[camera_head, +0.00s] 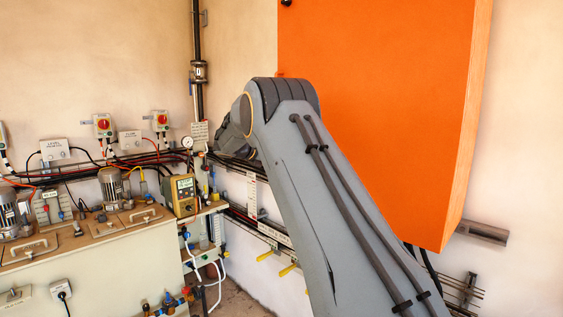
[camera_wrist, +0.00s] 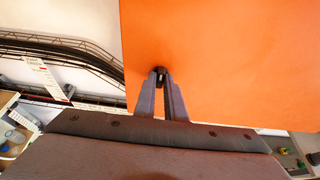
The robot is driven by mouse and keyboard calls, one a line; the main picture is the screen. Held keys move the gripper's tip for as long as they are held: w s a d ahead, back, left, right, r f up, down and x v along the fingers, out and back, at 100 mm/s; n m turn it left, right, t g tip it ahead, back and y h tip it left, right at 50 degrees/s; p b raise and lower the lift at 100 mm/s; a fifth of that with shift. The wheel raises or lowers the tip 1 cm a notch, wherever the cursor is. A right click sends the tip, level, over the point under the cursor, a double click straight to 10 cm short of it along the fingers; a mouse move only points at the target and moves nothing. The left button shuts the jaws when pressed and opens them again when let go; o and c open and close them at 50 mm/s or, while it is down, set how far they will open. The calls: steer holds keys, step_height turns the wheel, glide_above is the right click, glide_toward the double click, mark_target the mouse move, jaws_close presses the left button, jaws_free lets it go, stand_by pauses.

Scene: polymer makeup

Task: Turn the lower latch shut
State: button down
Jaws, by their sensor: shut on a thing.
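The orange cabinet door (camera_head: 385,90) fills the upper right of the head view, and its face also fills much of the wrist view (camera_wrist: 230,60). The lower latch (camera_wrist: 159,70) is a small dark piece on the door face near its left edge in the wrist view. My gripper (camera_wrist: 161,78) is shut on it, with one finger on either side. The fingers cover most of the latch, so its exact angle cannot be told. In the head view my arm hides the latch and my gripper. A dark upper latch (camera_head: 286,3) shows at the top of the door.
A bench with tanks (camera_head: 110,250) and a yellow meter (camera_head: 182,195) stands on the left in the head view. Pipes and cables run along the wall behind my arm. A metal bracket (camera_head: 482,233) sticks out at the cabinet's lower right. Some floor shows beside the bench.

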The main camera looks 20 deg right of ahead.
steer(key=c, duration=1.8)
jaws_free()
steer(key=b+v, duration=0.3)
steer(key=v, duration=0.4)
steer(key=shift+s+a+r, duration=0.1)
steer(key=shift+a+r, duration=0.1)
steer(key=shift+a, duration=0.15)
